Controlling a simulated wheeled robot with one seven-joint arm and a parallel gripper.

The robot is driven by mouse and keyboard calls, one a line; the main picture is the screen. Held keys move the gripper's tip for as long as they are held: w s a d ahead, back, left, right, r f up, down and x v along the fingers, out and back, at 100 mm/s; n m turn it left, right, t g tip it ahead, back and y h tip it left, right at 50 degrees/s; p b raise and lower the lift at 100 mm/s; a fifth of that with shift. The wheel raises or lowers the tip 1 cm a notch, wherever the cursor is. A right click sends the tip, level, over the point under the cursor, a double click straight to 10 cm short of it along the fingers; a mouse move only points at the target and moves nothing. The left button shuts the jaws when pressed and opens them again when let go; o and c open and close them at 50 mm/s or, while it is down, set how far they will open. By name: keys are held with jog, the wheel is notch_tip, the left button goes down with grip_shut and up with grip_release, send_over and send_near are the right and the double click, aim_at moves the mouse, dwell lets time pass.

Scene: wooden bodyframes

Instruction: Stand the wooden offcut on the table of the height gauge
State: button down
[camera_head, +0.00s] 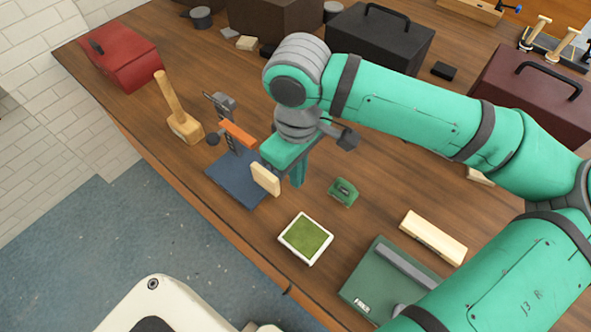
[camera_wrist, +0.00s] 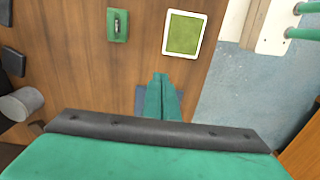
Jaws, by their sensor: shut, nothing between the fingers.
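The height gauge (camera_head: 222,182) stands on the wooden bench in the head view, with a dark blue base plate, a grey upright and an orange arm. A pale wooden offcut (camera_head: 266,180) stands upright on its edge at the right side of the blue plate, and appears to rest on it. My gripper (camera_head: 298,184) is just to the right of the offcut, apart from it, pointing down. Its fingers are shut together and empty in the wrist view (camera_wrist: 160,76). There, part of the blue plate (camera_wrist: 146,97) shows behind the fingers, and the offcut is hidden.
A white-framed green pad (camera_head: 306,239), a small green block (camera_head: 343,192), a pale bar (camera_head: 433,238) and a green case (camera_head: 372,290) lie to the right. A mallet (camera_head: 181,118) and a red toolbox (camera_head: 121,60) stand to the left. Dark boxes fill the back.

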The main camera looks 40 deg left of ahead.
aim_at(266, 180)
jog(key=f, duration=0.8)
jog(key=shift+s+a+f, duration=0.15)
jog(key=shift+s+f, duration=0.2)
jog(key=a, duration=0.2)
jog(key=shift+w+a+f, duration=0.15)
jog(key=shift+a+f, duration=0.15)
jog(key=shift+f, duration=0.1)
jog(key=shift+a, duration=0.7)
jog(key=shift+w, duration=0.2)
